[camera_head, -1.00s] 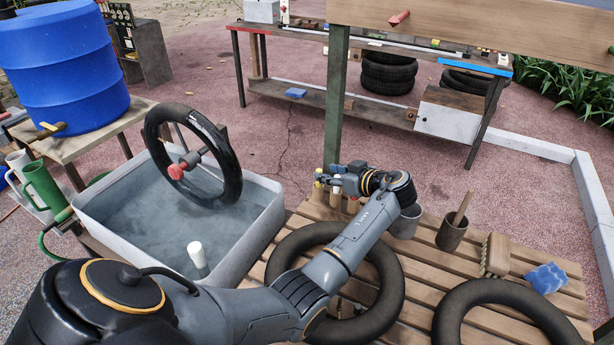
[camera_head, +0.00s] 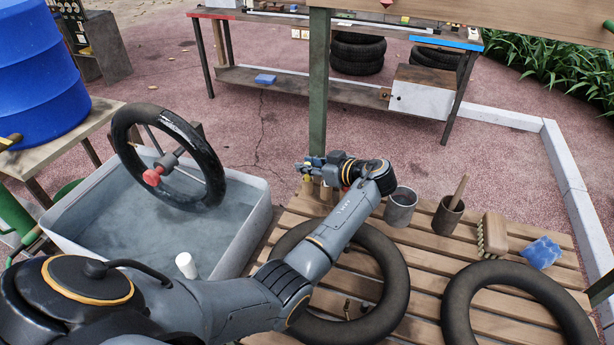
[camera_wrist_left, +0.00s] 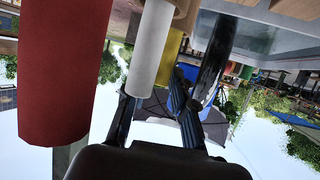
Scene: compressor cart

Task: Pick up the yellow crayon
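My left gripper (camera_head: 308,167) reaches over the far edge of the slatted wooden table, beside the green post. A small yellow piece, apparently the yellow crayon (camera_head: 306,178), shows at its fingertips. In the left wrist view, the gripper (camera_wrist_left: 153,105) is open, its dark fingers apart. The yellow crayon (camera_wrist_left: 171,62) stands between and beyond the fingers, nearer the right one, partly hidden behind a white cylinder (camera_wrist_left: 150,45). I cannot tell whether a finger touches it. A large red cylinder (camera_wrist_left: 62,75) is close on the left. My right gripper is not in view.
A grey cup (camera_head: 400,208), a brown cup (camera_head: 447,216) with a stick, a brush (camera_head: 493,236) and a blue sponge (camera_head: 542,252) stand right of the gripper. Tyres (camera_head: 395,270) lie on the table. A water basin (camera_head: 235,232) with a wheel (camera_head: 213,170) is on the left.

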